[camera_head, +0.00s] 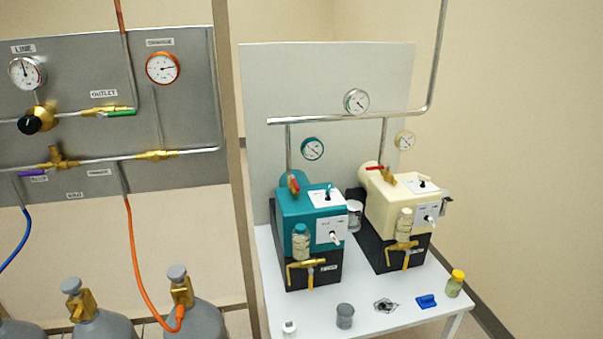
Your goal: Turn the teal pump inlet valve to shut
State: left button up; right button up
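The teal pump (296,206) stands on the white table, left of a cream pump (391,204). Its inlet valve (293,184) sits at the foot of a vertical metal pipe (289,150) on top of the pump. The valve has a short red lever that appears to run close to the line of the pipe. The lever is small here, so its exact angle is hard to tell. A teal-rimmed gauge (312,149) is on the panel behind. Neither of my grippers is in view.
The cream pump's inlet valve (388,175) has its red lever pointing sideways to the left. The white table (365,318) holds a grey jar (345,316), a blue item (426,301) and a yellow-capped jar (455,284). A brown post (236,190) stands left of the table.

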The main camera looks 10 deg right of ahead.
aim_at(293, 177)
jog(key=i+l, duration=0.45)
jog(key=i, duration=0.15)
jog(key=i+l, duration=0.5)
jog(key=i+j+u, duration=0.05)
jog(key=i, duration=0.05)
